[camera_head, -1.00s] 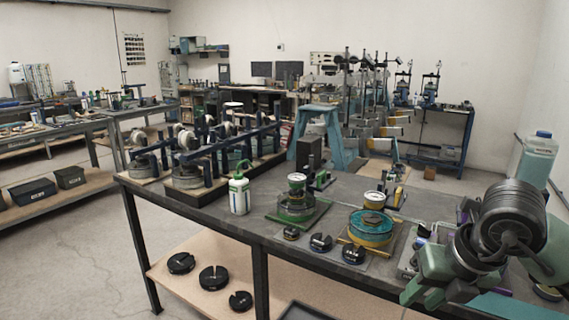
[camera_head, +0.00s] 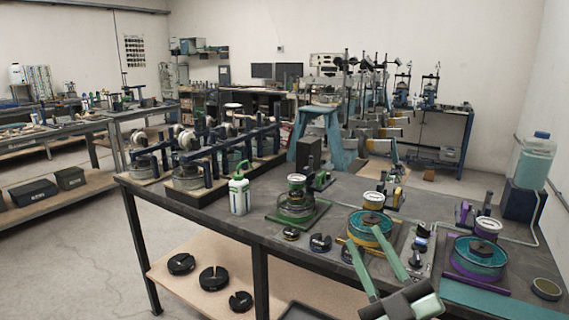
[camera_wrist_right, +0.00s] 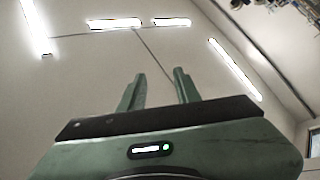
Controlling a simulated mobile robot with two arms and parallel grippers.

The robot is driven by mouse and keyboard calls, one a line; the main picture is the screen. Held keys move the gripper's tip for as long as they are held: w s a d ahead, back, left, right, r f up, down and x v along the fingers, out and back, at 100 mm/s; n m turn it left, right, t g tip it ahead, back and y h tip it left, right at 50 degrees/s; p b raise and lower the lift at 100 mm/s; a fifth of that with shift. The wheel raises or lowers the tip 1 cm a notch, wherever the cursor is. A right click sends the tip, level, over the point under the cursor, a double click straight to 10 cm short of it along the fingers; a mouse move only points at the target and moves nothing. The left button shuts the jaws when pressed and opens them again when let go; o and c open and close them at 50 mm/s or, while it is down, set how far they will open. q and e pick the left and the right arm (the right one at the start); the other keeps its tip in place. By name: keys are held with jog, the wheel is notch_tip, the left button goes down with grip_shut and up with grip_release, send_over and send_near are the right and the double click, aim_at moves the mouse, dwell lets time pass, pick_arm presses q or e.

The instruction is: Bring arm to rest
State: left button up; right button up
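My right gripper (camera_head: 374,232) shows at the bottom right of the head view, in front of the near edge of the table. Its two green fingers point up and away and stand apart, with nothing between them. The right wrist view shows the same open fingers (camera_wrist_right: 160,90) against the ceiling and its lights. The fingers overlap the teal round device (camera_head: 371,224) in the head view; I cannot tell their exact distance from it. My left gripper is not in view.
The dark table (camera_head: 340,195) holds a white bottle (camera_head: 239,195), a green round device (camera_head: 297,205), a purple-based device (camera_head: 478,258) and lever frames (camera_head: 195,165). A clear jug (camera_head: 535,160) stands at the right. Black slotted weights (camera_head: 213,279) lie on the lower shelf. Floor at left is clear.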

jog(key=s+d+f+m+g+h, duration=0.2)
jog(key=d+f+m+g+h, duration=0.1)
jog(key=f, duration=0.5)
jog(key=s+d+f+m+g+h, duration=0.1)
jog(key=d+f+m+g+h, duration=0.2)
jog(key=f, duration=0.5)
jog(key=s+d+f+m+g+h, duration=0.2)
jog(key=d+f+m+g+h, duration=0.1)
jog(key=f, duration=0.5)
jog(key=s+a+f+g+y, duration=0.2)
jog(key=s+f+g, duration=0.8)
jog(key=s+f, duration=0.75)
jog(key=s+f+g+p, duration=0.1)
jog(key=s+f+p, duration=0.15)
jog(key=f, duration=1.95)
jog(key=s+d+f+g, duration=0.1)
jog(key=s+d+f, duration=0.1)
jog(key=s+f, duration=1.2)
jog(key=s, duration=0.3)
jog(key=shift+s+d+f+h, duration=0.25)
jog(key=shift+d+f+h, duration=0.05)
jog(key=shift+d+f, duration=0.1)
